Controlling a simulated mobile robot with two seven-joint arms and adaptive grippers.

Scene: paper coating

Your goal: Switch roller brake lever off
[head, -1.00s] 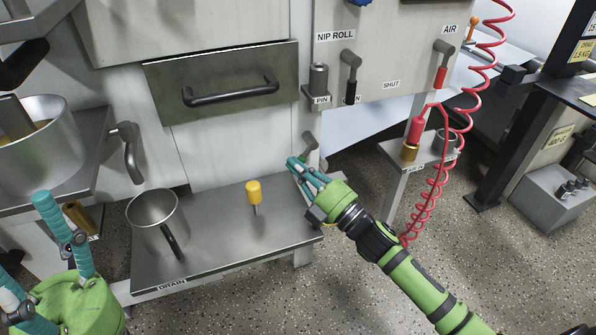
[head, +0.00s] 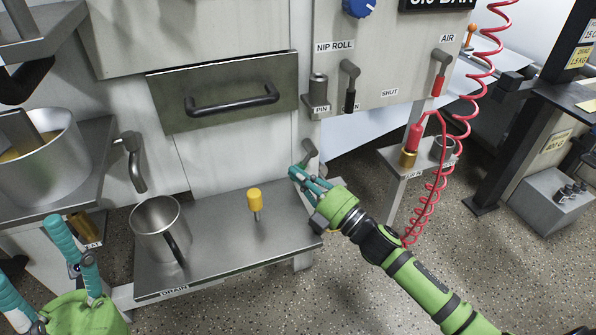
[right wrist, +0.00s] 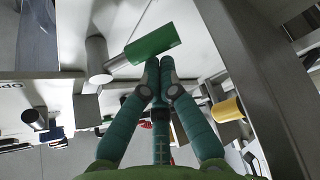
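A lever with a green grip (right wrist: 152,45) on a grey pivot shows just beyond the right fingertips in the right wrist view. In the head view a grey lever pivot (head: 309,148) shows low on the machine's right side, just above the right fingertips; its grip is not clear there. No brake label is readable. My right gripper (head: 297,173) has its teal fingers drawn together, and they also meet in the right wrist view (right wrist: 160,72). The tips look close to the green grip; contact cannot be told. My left gripper (head: 38,248) is at the lower left with fingers spread, empty.
A metal shelf (head: 215,262) carries a mug (head: 158,228) and a yellow-topped pin (head: 255,201). The nip roll lever (head: 350,85) and red air lever (head: 438,80) are above. A coiled red hose (head: 462,125) hangs right of my right arm.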

